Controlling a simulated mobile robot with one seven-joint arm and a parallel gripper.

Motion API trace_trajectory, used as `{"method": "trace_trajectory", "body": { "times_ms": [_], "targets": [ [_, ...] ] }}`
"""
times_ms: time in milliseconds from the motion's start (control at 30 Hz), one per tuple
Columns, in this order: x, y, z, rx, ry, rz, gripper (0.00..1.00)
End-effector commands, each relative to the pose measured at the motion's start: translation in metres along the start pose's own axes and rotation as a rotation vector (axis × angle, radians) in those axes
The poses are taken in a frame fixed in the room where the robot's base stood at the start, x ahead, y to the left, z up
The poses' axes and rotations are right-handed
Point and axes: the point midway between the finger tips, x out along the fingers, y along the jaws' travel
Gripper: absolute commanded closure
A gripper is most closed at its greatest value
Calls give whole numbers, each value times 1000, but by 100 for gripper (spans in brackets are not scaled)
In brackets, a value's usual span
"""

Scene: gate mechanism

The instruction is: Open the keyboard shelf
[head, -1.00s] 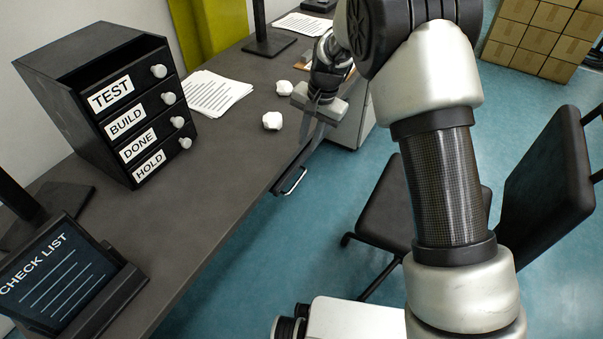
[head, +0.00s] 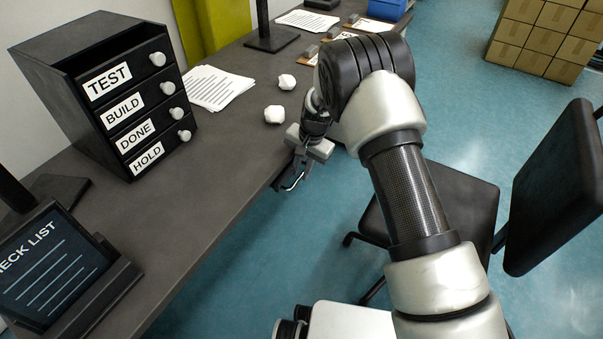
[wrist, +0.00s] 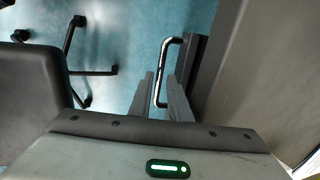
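The keyboard shelf (wrist: 189,70) is a dark narrow edge under the desk top, with a shiny metal bar handle (wrist: 165,62). The handle also shows below the desk's front edge in the head view (head: 292,184). My gripper (wrist: 161,76) is open, with its two fingers apart on either side of the handle bar in the wrist view. Whether either finger touches the bar I cannot tell. In the head view my gripper (head: 294,174) points down at the desk edge and partly hides the handle and shelf.
The dark desk (head: 225,150) carries a labelled drawer box (head: 95,95), papers (head: 215,88), crumpled paper balls (head: 274,114) and a checklist screen (head: 55,270). A black chair (head: 450,205) stands on the floor to the right.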

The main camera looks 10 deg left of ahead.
Motion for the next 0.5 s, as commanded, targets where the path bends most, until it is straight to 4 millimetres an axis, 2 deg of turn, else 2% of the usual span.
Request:
{"method": "trace_trajectory", "body": {
  "times_ms": [100,367,467,500],
  "targets": [
    [6,0,0,0,0,0,83],
    [7,0,0,0,0,0,83],
    [6,0,0,0,0,0,98],
    [6,0,0,0,0,0,100]
  ]
}}
